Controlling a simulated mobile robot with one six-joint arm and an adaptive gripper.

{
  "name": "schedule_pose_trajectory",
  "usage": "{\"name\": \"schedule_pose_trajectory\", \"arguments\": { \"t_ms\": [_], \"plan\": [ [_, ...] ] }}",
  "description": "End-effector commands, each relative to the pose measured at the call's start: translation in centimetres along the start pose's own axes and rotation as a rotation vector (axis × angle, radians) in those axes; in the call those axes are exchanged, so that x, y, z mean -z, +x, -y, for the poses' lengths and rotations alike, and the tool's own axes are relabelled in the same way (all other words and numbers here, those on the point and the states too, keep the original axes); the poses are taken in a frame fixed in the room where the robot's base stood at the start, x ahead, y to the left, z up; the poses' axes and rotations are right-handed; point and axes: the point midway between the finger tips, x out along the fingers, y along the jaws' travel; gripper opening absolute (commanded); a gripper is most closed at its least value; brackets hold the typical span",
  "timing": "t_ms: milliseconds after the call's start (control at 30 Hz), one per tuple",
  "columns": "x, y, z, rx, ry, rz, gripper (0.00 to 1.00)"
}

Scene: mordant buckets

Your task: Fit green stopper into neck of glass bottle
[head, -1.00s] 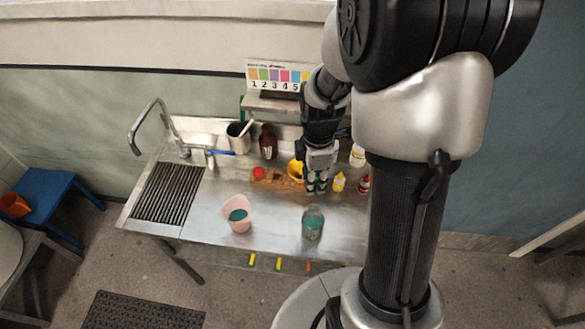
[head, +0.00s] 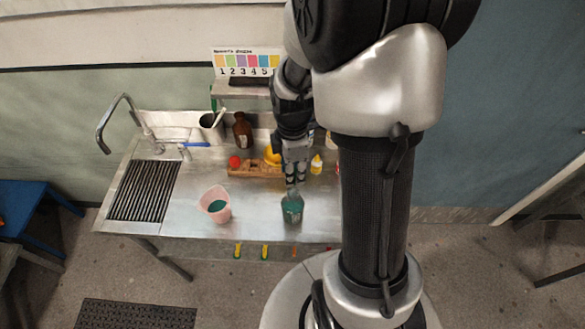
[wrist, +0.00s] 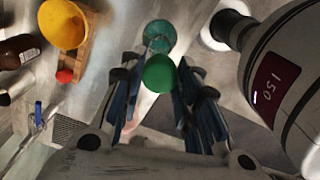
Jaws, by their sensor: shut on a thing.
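The green stopper (wrist: 160,72) is round on top and sits between the fingers of my gripper (wrist: 155,98), which is shut on it. The glass bottle (head: 292,210) holds teal-green liquid and stands upright on the steel counter. In the head view my gripper (head: 295,178) is just above and behind the bottle.
A wooden rack (head: 241,168) with a red and a yellow round piece stands behind. A pink beaker (head: 215,205) with green liquid is left of the bottle.

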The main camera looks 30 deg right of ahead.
Motion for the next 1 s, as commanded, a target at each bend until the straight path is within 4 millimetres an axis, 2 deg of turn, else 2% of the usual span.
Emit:
{"name": "schedule_pose_trajectory", "arguments": {
  "t_ms": [1000],
  "plan": [
    [0.0,6.4,0.0,0.000,0.000,0.000,0.16]
  ]
}}
